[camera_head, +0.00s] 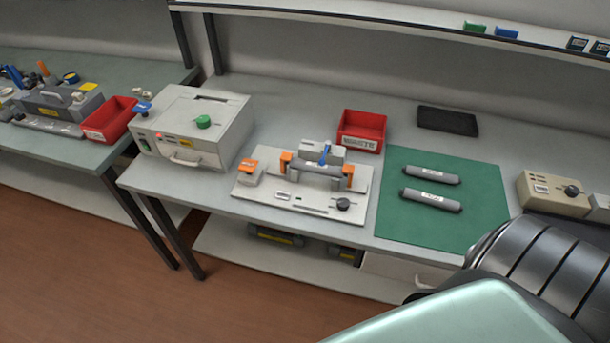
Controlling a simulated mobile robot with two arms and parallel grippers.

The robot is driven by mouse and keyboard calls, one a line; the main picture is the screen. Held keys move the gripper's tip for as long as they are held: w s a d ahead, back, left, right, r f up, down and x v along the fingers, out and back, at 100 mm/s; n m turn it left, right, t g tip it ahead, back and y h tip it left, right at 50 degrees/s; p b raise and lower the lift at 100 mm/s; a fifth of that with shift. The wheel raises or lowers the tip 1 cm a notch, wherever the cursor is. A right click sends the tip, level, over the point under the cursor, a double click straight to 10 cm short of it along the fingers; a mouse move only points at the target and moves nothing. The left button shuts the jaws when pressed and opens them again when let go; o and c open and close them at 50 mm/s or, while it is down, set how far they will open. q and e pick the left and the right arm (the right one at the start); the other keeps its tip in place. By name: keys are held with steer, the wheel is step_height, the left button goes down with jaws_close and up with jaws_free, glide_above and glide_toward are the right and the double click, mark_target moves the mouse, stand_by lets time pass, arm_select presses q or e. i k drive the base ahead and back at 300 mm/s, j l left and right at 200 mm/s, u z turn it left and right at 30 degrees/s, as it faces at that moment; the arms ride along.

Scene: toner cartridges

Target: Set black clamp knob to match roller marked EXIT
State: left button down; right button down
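A black knob (343,204) sits at the front right of a light grey fixture plate (270,201) on the bench. It appears to have a pointer, but its setting is too small to read. A grey roller (315,168) lies in the fixture between orange end holders, beneath a blue lever (325,154). Two more grey rollers, one farther back (432,175) and one nearer (430,200), lie on a green mat (400,228). They carry white labels, but I cannot read which says EXIT. Neither of my grippers is in view.
A grey machine with a green knob (204,122) stands left of the fixture. A red bin (362,131) and a black tray (447,121) are behind. A beige box with a black knob (572,190) is at right. My own body covers the lower right corner.

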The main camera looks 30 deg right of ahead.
mark_target(343, 204)
steer(key=z, duration=1.4)
